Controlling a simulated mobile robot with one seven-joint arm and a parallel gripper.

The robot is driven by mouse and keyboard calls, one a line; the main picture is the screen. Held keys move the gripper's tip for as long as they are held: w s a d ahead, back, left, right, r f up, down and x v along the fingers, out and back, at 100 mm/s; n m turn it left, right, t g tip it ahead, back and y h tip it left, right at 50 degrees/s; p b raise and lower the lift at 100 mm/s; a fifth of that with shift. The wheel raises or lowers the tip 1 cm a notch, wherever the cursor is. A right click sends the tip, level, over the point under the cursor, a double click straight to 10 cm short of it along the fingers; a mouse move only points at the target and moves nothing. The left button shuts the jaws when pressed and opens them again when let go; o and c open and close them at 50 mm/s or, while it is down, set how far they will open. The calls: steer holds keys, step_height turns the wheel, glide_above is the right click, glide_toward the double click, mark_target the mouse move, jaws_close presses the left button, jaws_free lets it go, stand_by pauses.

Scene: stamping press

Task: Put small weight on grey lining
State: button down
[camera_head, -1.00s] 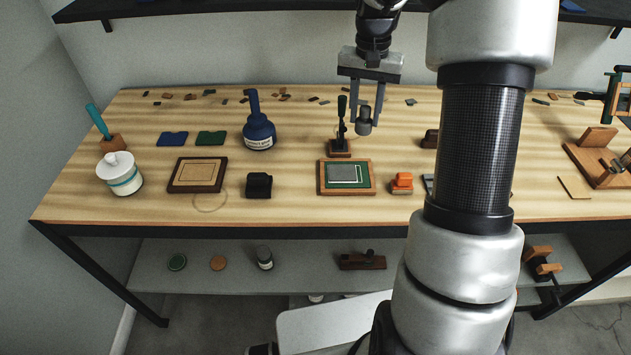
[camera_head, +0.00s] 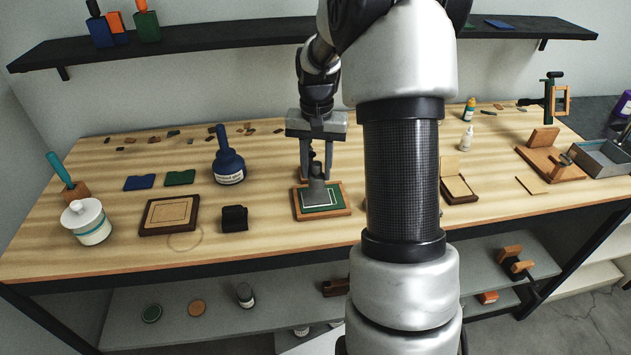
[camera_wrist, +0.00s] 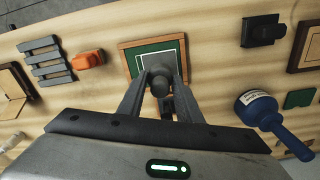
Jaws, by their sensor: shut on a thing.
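My gripper (camera_head: 317,174) is shut on the small weight, a dark grey cylinder with a rounded top (camera_wrist: 160,86). It holds the weight over a wooden-framed board (camera_head: 345,210) with a green field (camera_wrist: 147,48) and a thin white outline. The board also shows in the wrist view (camera_wrist: 126,62), just beyond the fingertips. The weight and fingers hide much of the board's middle. A grey area shows around the weight there, but I cannot clearly separate grey lining from weight. I cannot tell whether the weight touches the board.
A blue bottle (camera_head: 229,165) and a black block (camera_head: 234,218) stand left of the board. A dark-framed panel (camera_head: 152,215) lies farther left. In the wrist view, an orange item (camera_wrist: 89,59) and a grey slatted piece (camera_wrist: 47,62) lie beside the board. My arm hides part of the bench.

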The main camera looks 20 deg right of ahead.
mark_target(316, 180)
steer(key=shift+f, duration=1.8)
steer(key=shift+f, duration=0.2)
steer(key=c, duration=1.3)
jaws_free()
